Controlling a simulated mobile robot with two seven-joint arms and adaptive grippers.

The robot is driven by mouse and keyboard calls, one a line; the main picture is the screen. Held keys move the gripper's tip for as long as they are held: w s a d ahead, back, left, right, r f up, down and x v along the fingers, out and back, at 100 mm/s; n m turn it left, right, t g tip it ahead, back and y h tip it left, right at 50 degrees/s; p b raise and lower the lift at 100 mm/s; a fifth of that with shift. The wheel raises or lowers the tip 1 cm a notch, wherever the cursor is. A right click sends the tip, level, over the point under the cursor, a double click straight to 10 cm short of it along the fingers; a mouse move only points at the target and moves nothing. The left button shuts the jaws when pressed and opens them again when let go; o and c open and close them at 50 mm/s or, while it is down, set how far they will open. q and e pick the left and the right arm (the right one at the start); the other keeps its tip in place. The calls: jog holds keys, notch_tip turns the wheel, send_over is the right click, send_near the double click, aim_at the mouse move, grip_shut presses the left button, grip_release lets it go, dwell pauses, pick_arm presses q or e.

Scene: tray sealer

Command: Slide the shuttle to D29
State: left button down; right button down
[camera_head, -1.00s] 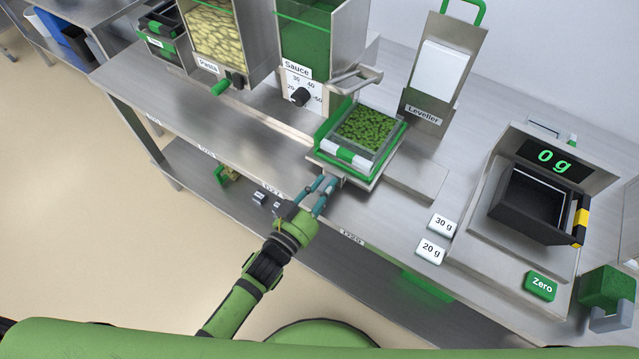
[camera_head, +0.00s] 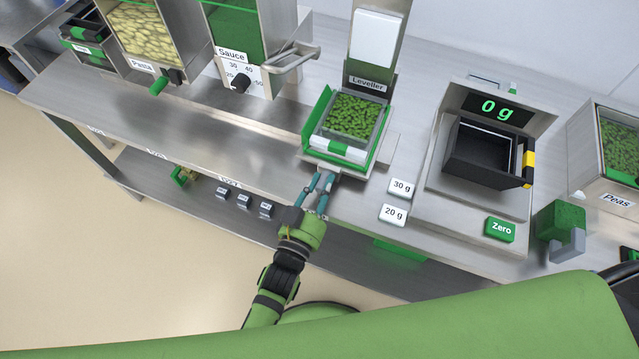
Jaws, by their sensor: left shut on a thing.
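The shuttle (camera_head: 369,160) is a metal carriage with green side walls, and it stands on the bench in front of the leveller (camera_head: 369,82). My left gripper (camera_head: 322,184) is shut on the small handle at the shuttle's front edge. Its arm comes up from below. The D29 label cannot be read now; the arm and gripper cover part of the bench's front edge. My right gripper is not in view.
The sauce dispenser (camera_head: 232,75) and pasta hopper (camera_head: 140,40) stand to the left. The 30 g (camera_head: 402,188) and 20 g (camera_head: 393,215) weights and the scale (camera_head: 440,190) lie to the right. A peas bin (camera_head: 612,200) is at the far right.

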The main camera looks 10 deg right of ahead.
pick_arm(q)
jog(key=c, duration=1)
grip_release()
jog(key=shift+s+d+f, duration=0.15)
jog(key=shift+s+f, duration=0.1)
jog(key=shift+f, duration=0.15)
jog(key=shift+c, duration=0.2)
jog(key=shift+d+r, duration=0.1)
jog(key=shift+r, duration=0.05)
jog(key=v, duration=1.2)
